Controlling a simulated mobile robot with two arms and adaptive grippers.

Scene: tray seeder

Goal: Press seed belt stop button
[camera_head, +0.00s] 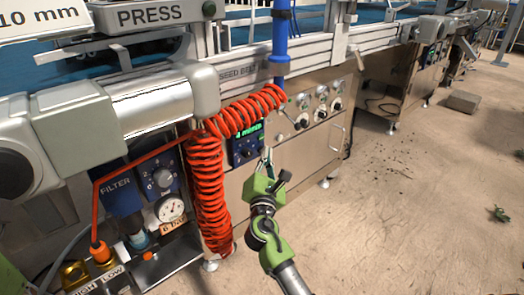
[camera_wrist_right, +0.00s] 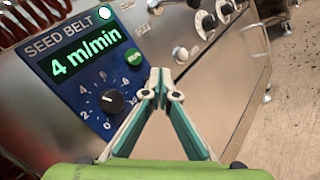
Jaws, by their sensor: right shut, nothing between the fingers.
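The blue seed belt panel (camera_head: 236,148) is on the steel cabinet front in the head view. In the right wrist view it carries the label SEED BELT (camera_wrist_right: 70,37), a lit display (camera_wrist_right: 85,60) reading 4 m/min, a black dial (camera_wrist_right: 112,101) and a green RUN button (camera_wrist_right: 133,58). No stop button can be made out; the fingers cover the panel's lower right part. My right gripper (camera_head: 267,160) is shut and empty, just right of the panel. In the wrist view its fingertips (camera_wrist_right: 160,76) are below and right of the RUN button; contact cannot be told. My left gripper is not in view.
A coiled red hose (camera_head: 208,185) hangs left of the panel, and its upper coils pass above it. Several knobs (camera_head: 303,121) and a handle are on the cabinet to the right. A filter unit (camera_head: 122,195) with a gauge stands left. The floor at right is mostly clear.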

